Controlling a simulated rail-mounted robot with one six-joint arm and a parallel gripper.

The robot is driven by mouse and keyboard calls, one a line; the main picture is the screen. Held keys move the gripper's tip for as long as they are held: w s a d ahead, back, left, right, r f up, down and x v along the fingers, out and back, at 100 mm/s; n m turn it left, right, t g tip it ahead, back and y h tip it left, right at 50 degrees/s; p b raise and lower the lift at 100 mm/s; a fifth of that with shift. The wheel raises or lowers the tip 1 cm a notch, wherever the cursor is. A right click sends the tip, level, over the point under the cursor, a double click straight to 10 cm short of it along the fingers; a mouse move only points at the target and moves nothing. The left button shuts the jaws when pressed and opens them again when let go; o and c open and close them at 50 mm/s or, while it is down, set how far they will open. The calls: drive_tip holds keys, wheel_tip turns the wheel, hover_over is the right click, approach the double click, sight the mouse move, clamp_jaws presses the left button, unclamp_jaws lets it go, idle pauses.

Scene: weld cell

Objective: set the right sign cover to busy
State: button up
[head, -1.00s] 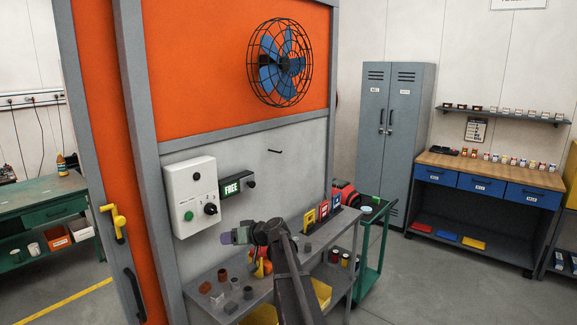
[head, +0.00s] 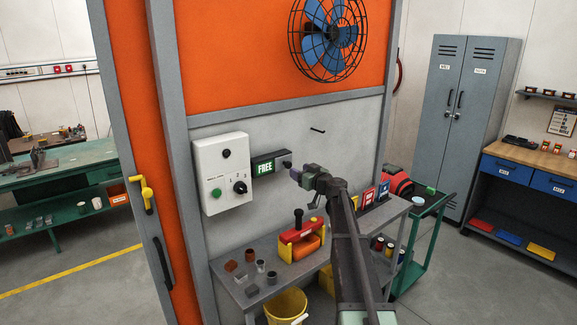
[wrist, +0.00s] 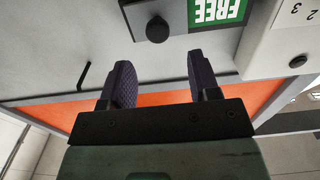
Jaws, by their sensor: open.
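The sign (head: 265,168) on the grey wall panel shows a green FREE face, which also appears in the wrist view (wrist: 218,10). A dark cover (wrist: 135,12) with a round black knob (wrist: 157,28) sits over the sign's right part, beside FREE; the knob also shows in the head view (head: 287,165). My gripper (head: 295,174) is just right of and slightly below the knob in the head view. In the wrist view my gripper's fingers (wrist: 160,70) are apart and empty, with the knob beyond the gap between them, apparently not touched.
A white control box (head: 222,172) with a green button and black knob hangs left of the sign. A small black handle (head: 318,130) is on the wall up right.

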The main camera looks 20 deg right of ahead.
sight(289, 165)
drive_tip(key=x, duration=0.8)
drive_tip(key=shift+d, duration=0.15)
drive_tip(key=shift+s, duration=0.1)
clamp_jaws()
